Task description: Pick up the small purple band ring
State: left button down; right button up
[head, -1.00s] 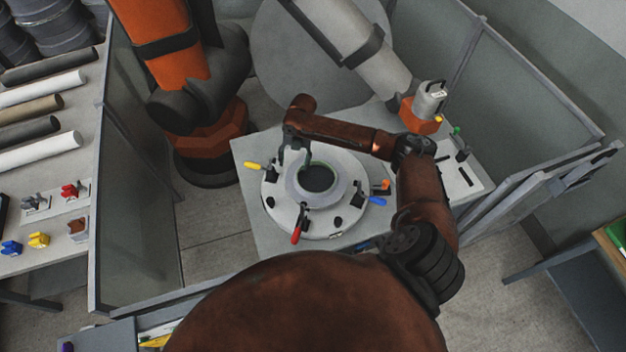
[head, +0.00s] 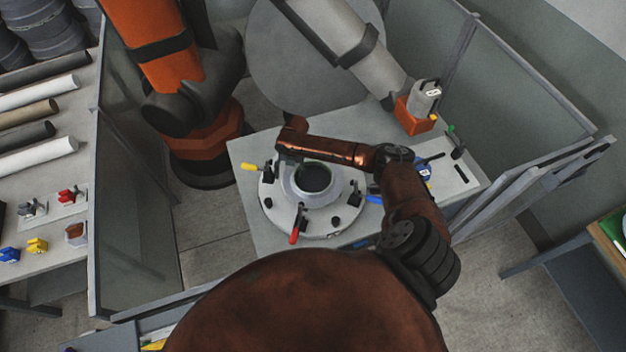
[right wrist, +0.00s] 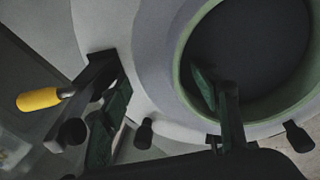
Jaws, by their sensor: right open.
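I cannot make out a purple band ring for certain; a tiny purple spot (head: 69,349) shows at the bottom left edge of the head view, too small to identify. My right gripper (right wrist: 168,112) is open over the round pale mould (head: 274,207) on the table. In the right wrist view, one finger appears over the mould's dark round opening, by its green rim (right wrist: 183,85). The other finger is outside, near a yellow-handled clamp (right wrist: 38,99). No object shows between the fingers. In the head view the gripper is mostly hidden by my arm. My left gripper is not in view.
Clamps with yellow, red (head: 295,237) and blue (head: 375,199) handles surround the mould. An orange-based device (head: 416,119) stands at the table's back right. Grey panels (head: 140,205) flank the cell. An orange robot arm (head: 150,45) stands behind left. A shelf with rolls is far left.

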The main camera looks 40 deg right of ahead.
jog(key=shift+c, duration=0.2)
grip_shut()
dwell(0.4)
